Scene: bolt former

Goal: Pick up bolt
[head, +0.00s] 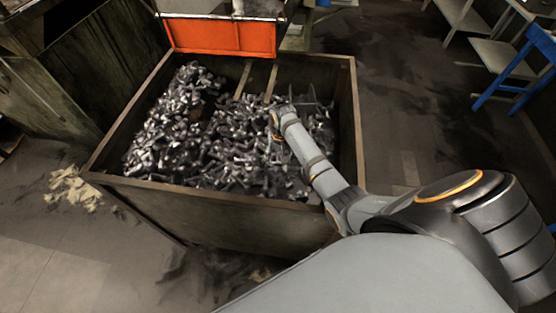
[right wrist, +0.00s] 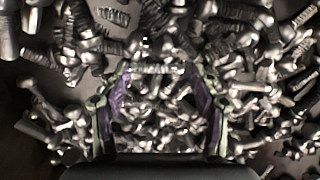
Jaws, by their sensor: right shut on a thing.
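Many grey metal bolts (head: 215,145) lie heaped in a large rusty open bin in the head view. My right arm reaches over the bin's right side, and its hand end is low over the pile, where its fingers are hard to make out. In the right wrist view my right gripper (right wrist: 158,78) has its two fingers apart, with a bolt (right wrist: 153,67) lying crosswise between the fingertips. The gripper is shut on this bolt. More bolts lie below and around it. My left gripper is in neither view.
The bin's walls (head: 225,197) stand around the pile, close to my right arm. An orange-fronted machine part (head: 225,38) overhangs the bin's back edge. Floor to the right is mostly clear.

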